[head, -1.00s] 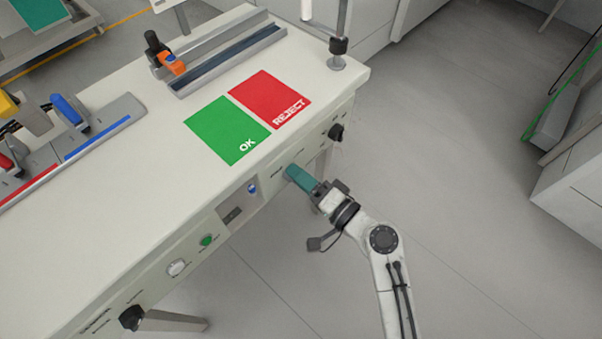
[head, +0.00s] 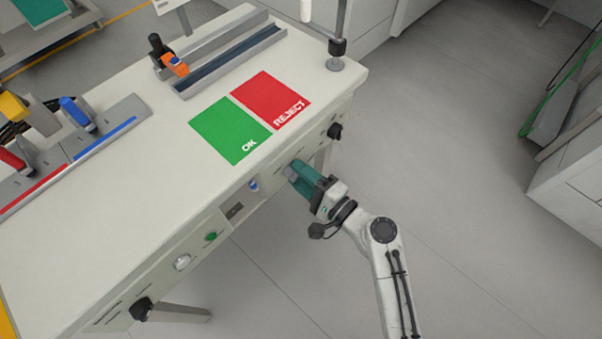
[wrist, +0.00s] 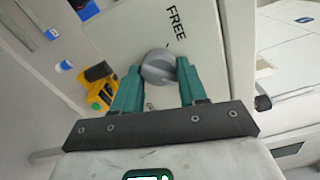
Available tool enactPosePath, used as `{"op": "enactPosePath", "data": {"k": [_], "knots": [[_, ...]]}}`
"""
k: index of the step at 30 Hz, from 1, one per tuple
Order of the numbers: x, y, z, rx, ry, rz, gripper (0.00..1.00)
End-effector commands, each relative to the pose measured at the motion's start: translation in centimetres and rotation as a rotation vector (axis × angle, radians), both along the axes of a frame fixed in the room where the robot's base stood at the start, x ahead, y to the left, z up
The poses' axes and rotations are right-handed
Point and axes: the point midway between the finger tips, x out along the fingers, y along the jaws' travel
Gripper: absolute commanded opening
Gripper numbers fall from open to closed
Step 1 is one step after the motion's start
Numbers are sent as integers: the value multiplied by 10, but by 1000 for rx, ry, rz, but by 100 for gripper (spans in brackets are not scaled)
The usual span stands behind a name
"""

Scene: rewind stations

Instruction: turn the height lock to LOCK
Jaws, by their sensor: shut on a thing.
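The height lock is a round grey knob (wrist: 158,68) on the pale front panel of the bench. The word FREE is printed on the panel beside it in the wrist view; no LOCK label can be read. My gripper (head: 296,178) has its teal fingers at the bench front, below the green OK mat. In the wrist view my gripper (wrist: 158,76) is shut on the knob, one finger on each side. The fingers hide the knob's sides, and I cannot tell where its pointer stands.
The bench front also carries a black knob (head: 334,131) to the right, and a blue button (head: 253,185), a green button (head: 211,236) and another black knob (head: 141,308) to the left.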

Motion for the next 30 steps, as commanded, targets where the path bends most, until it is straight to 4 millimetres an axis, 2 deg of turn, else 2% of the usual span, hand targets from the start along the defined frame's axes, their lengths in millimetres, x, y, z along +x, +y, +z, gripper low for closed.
{"op": "enactPosePath", "data": {"k": [10, 11, 18, 26, 30], "knots": [[0, -1, -2, 2, 6, -4, 12], [0, -1, -2, 2, 6, -4, 45], [0, -1, -1, 1, 4, -2, 67], [-1, -2, -1, 1, 3, -2, 67], [-9, -12, -1, 1, 3, -2, 67]]}}
